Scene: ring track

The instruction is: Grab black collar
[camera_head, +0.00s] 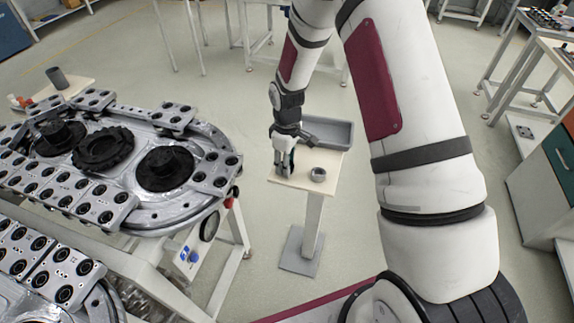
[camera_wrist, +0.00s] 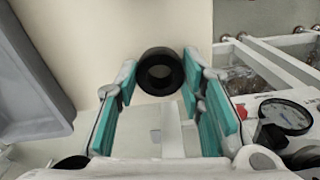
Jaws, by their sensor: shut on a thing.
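The black collar (camera_wrist: 160,72), a short dark ring with a round hole, sits between the tips of my gripper (camera_wrist: 159,80) in the wrist view. The teal-padded fingers stand on either side of it, and the gripper is shut on it. In the head view my gripper (camera_head: 284,169) points down at the left side of a small beige-topped stand (camera_head: 302,184). The collar is hidden or too small to make out there. I cannot tell whether it touches the stand top.
A grey ring-like cup (camera_head: 317,174) stands right of my gripper. A grey bin (camera_head: 328,132) is behind it; its wall shows at left in the wrist view (camera_wrist: 30,75). A large oval ring track (camera_head: 205,190) with black hubs and blocks fills the left. Floor lies between.

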